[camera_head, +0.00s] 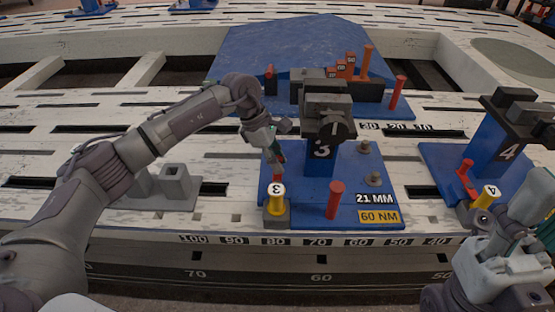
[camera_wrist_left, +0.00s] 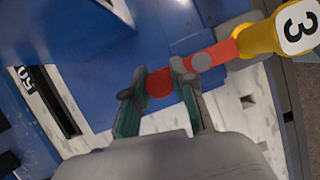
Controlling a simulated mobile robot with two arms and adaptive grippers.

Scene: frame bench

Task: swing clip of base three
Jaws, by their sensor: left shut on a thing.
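Base three (camera_head: 312,210) is a blue plate with an upright block marked 3 (camera_head: 321,149). At its front left stands a yellow post (camera_head: 276,203) with a white cap marked 3. In the left wrist view, a red clip arm (camera_wrist_left: 218,55) runs from the yellow post (camera_wrist_left: 258,40) toward my fingers. My left gripper (camera_head: 276,160) comes down behind the yellow post, left of the block. In the left wrist view its green-padded fingers (camera_wrist_left: 160,84) are shut on the red clip's round end. My right gripper (camera_head: 540,222) is at the lower right; its fingertips are partly cut off.
A separate red post (camera_head: 335,200) stands at base three's front, with grey knobs (camera_head: 373,179) to the right. Base four (camera_head: 455,170) stands farther right. A grey block (camera_head: 172,187) sits left, under my left arm. Behind is a blue rack (camera_head: 385,100) with orange pieces.

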